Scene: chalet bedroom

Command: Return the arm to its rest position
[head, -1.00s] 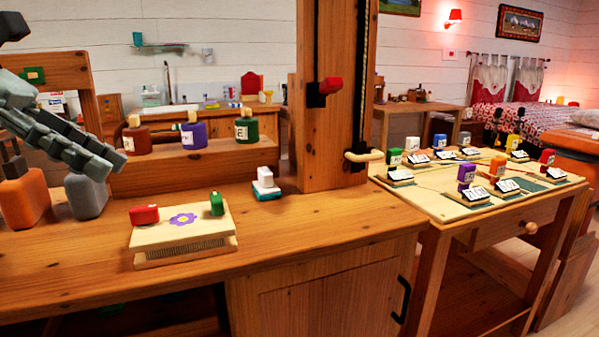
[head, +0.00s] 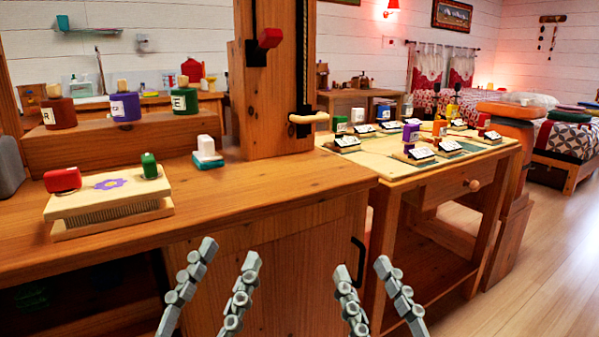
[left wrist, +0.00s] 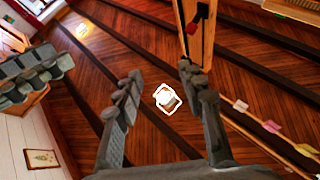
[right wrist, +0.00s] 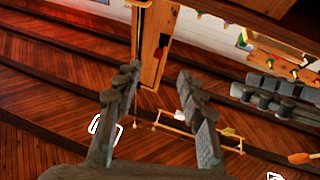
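My left gripper (head: 229,250) is low in front of the wooden workbench (head: 270,205). Its two grey fingers point up, spread apart with nothing between them. My right gripper (head: 361,265) is beside it to the right, at about the same height, also open and empty. In the left wrist view the left fingers (left wrist: 160,72) stand apart against the wooden ceiling. In the right wrist view the right fingers (right wrist: 161,70) are likewise apart, facing up to the ceiling. Neither gripper visibly touches the bench or anything on it.
A flower-marked board (head: 108,197) carries a red piece (head: 63,180) and a green piece (head: 149,165). Labelled jars (head: 125,106) stand on a raised shelf. A wooden post (head: 272,85) rises behind. A side table (head: 440,168) holds several stamps. The floor (head: 510,270) at right is clear.

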